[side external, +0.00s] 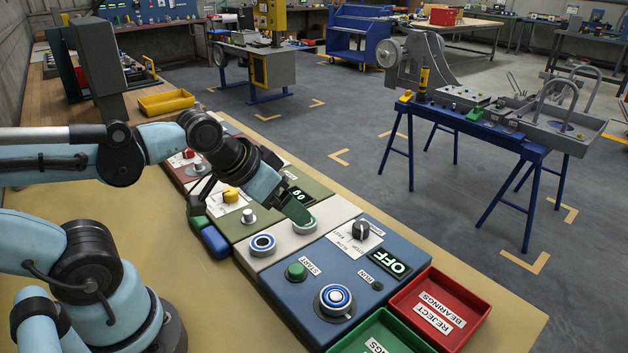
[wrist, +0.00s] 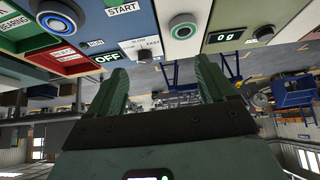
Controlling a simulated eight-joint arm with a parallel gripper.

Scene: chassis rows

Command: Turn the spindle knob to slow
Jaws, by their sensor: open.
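The spindle knob (side external: 360,230) is a small dark knob on a white label on the blue panel (side external: 300,293). The OFF display (side external: 388,262) is on the same panel. In the wrist view the knob (wrist: 144,56) is small, near the top, beyond the gap between the fingers; I cannot tell exactly where it points. My gripper (side external: 301,214) has green fingers and is over the cream panel, to the left of the knob and apart from it. In the wrist view the two fingers (wrist: 160,72) are spread with nothing between them.
A red reject bin (side external: 440,308) and a green bin (side external: 380,335) stand at the front right.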

